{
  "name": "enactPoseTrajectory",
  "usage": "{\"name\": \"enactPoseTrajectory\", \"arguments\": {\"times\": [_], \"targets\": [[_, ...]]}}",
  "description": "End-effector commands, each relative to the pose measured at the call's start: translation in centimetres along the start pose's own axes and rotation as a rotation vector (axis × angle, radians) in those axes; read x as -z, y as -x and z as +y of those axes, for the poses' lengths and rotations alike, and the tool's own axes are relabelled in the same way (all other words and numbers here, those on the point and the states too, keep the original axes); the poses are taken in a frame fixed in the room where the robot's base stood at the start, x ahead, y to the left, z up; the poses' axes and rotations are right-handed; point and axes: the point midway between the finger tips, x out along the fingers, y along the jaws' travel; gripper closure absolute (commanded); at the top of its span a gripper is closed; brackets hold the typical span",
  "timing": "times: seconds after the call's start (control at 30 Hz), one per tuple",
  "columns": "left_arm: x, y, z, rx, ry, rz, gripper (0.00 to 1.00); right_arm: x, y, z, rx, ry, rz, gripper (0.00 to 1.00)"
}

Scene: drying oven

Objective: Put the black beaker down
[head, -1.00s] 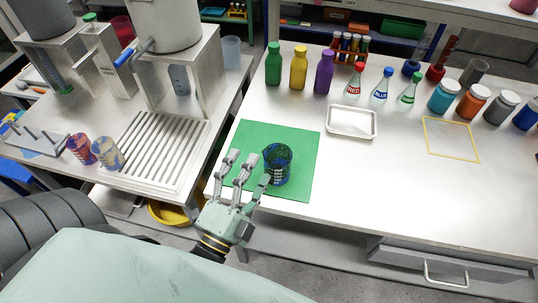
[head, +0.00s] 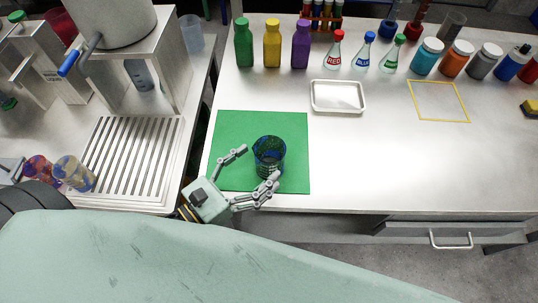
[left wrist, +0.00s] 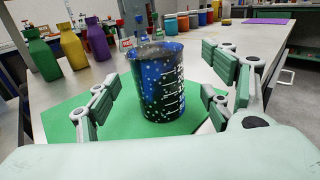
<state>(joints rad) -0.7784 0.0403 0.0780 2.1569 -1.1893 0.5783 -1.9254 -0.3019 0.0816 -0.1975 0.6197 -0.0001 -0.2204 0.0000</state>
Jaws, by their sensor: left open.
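The black beaker (head: 269,157), dark with blue patches and white speckles, stands upright on the green mat (head: 240,125) in the head view. In the left wrist view the beaker (left wrist: 160,85) stands between the spread fingers, with white graduation marks on its side. My left gripper (head: 257,168) is open, its fingers on either side of the beaker. In the left wrist view the left gripper (left wrist: 165,105) shows gaps between its finger pads and the beaker. My right gripper is not in view.
A white tray (head: 337,110) and a yellow outlined square (head: 468,101) lie right of the mat. Green, yellow and purple bottles (head: 300,45), flasks and jars line the back. A slotted metal rack (head: 130,199) is at the left. The table's front right is clear.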

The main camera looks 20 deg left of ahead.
Motion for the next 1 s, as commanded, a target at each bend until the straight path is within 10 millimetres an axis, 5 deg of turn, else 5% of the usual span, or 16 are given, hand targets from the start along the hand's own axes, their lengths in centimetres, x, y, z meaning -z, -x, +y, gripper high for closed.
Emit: {"name": "enactPoseTrajectory", "arguments": {"times": [0.3,0.6,1.0], "targets": [[-0.4,-4.4,0.2,-0.002,0.004,-0.001,0.26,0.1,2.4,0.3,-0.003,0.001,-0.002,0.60],[-0.1,-5.0,0.2,-0.001,0.004,0.000,0.26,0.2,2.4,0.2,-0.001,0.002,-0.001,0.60],[-0.1,-4.9,0.2,-0.001,0.005,0.000,0.60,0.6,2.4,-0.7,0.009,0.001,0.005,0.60]]}}
